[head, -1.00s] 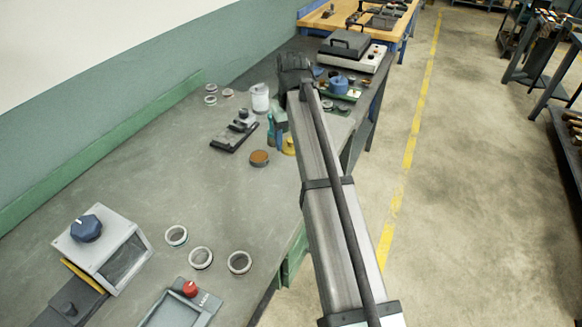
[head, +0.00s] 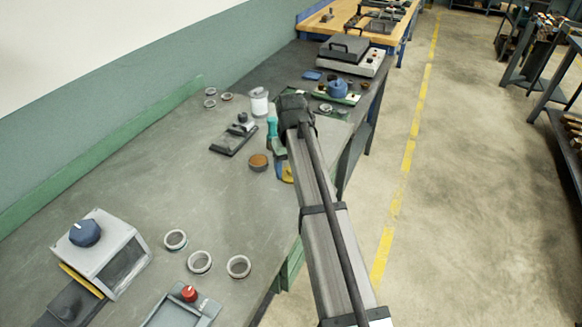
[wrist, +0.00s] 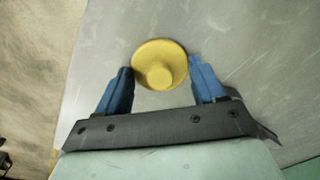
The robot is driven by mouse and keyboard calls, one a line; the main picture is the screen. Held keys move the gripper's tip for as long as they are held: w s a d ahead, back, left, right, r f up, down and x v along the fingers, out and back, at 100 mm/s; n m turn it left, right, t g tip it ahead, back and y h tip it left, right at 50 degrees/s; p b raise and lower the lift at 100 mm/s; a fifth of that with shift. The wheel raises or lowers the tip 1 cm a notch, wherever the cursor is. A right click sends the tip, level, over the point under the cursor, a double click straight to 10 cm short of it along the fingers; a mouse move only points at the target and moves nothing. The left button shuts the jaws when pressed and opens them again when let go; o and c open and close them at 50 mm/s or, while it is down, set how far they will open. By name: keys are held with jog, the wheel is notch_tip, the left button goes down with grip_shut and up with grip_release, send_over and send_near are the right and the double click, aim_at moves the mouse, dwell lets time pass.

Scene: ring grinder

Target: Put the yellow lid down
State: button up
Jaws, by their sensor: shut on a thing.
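The yellow lid (wrist: 160,64) is a round disc with a raised knob, between the two blue fingers of my gripper (wrist: 161,82) in the wrist view. My gripper is shut on it. Grey bench top shows around the lid, and I cannot tell whether the lid touches it. In the head view the lid (head: 287,174) shows only partly beside my arm, near the right edge of the bench. My gripper (head: 281,168) is mostly hidden there behind my arm.
A brown-topped round tin (head: 259,161) stands just left of my gripper. A teal bottle (head: 272,130) and a black tool (head: 235,137) are beyond it. Several rings lie in front, one of them (head: 239,266) near the edge. The middle of the bench (head: 150,185) is clear.

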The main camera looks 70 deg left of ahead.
jog(key=shift+f, duration=0.1)
jog(key=o, duration=1)
notch_tip(320, 180, up, 12)
dwell(0.7)
